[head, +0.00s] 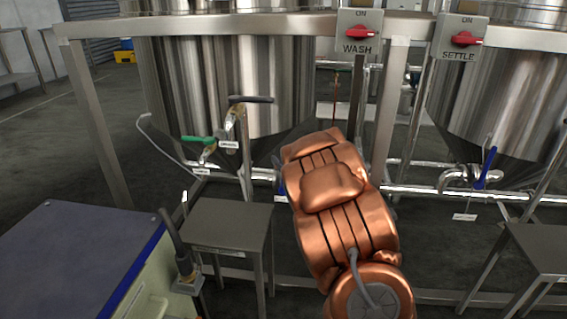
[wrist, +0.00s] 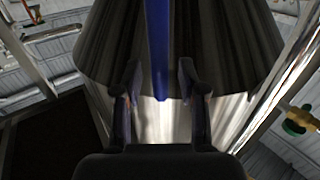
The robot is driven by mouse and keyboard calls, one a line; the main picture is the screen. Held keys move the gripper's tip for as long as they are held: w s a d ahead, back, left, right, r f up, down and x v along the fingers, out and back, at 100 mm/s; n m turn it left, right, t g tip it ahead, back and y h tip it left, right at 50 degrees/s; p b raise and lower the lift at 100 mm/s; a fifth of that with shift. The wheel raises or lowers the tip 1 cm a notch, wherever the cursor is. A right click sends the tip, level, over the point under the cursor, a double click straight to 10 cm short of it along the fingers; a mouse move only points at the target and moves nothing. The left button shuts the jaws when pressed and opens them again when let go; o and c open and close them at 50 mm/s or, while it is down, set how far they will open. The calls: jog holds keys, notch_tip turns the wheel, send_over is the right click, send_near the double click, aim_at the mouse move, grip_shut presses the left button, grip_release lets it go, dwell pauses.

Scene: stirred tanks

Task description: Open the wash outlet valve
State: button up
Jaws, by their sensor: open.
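The wash tank (head: 235,85) stands behind a frame with a WASH switch plate (head: 357,35). In the wrist view a long blue valve handle (wrist: 157,40) runs down from the top, its end between my fingers. My gripper (wrist: 159,75) is open, with one finger on each side of the blue handle and a gap showing on both sides. Whether either finger touches it I cannot tell.
A green-handled valve (head: 197,140) and a black lever (head: 250,99) are left of my arm. The settle tank's blue valve handle (head: 487,167) is at right. A small grey stand (head: 228,220) and a blue-topped cabinet (head: 75,245) stand in front.

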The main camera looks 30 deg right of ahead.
grip_shut()
dwell(0.4)
dwell(0.4)
